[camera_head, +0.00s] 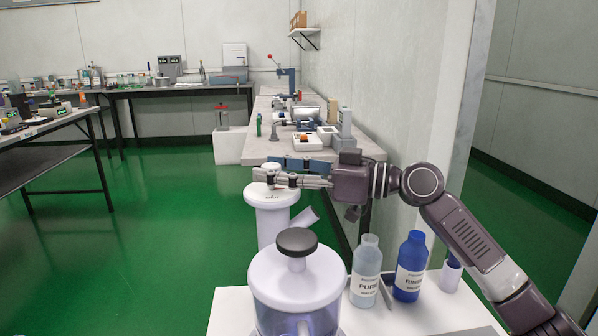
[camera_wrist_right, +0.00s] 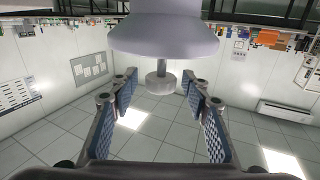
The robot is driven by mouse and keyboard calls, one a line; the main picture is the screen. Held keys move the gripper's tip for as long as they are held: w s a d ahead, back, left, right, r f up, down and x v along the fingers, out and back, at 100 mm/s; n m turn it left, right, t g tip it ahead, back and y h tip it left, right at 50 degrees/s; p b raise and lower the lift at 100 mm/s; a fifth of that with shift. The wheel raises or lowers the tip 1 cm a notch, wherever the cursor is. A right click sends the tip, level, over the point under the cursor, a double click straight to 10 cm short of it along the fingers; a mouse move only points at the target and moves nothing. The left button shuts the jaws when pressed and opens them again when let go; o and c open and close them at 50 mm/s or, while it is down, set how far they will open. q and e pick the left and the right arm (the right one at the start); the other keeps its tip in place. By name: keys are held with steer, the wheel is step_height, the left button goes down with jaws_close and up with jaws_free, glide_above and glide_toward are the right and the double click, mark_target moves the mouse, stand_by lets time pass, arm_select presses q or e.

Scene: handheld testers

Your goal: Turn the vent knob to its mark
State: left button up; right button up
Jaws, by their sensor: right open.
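The vent knob (camera_head: 270,166) is a small pale cap on top of a white pillar with a wide round flange (camera_head: 270,195), left of my right arm. In the right wrist view the knob (camera_wrist_right: 160,82) is a short grey cylinder on a stem under the white flange (camera_wrist_right: 165,35). My right gripper (camera_head: 276,171) is open at the knob. In the wrist view its blue-padded fingers (camera_wrist_right: 158,92) stand on either side of the knob, with gaps visible on both sides. My left gripper is not in view.
A white container with a black-knobbed lid (camera_head: 297,262) stands in front. A clear bottle (camera_head: 366,262) and a blue bottle (camera_head: 410,262) stand right of it on a white surface (camera_head: 232,310). A long bench (camera_head: 258,150) with devices lies behind. Green floor is free at left.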

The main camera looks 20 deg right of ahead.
steer(key=v, duration=1.1)
steer(key=shift+s+d, duration=0.1)
steer(key=shift+f, duration=0.1)
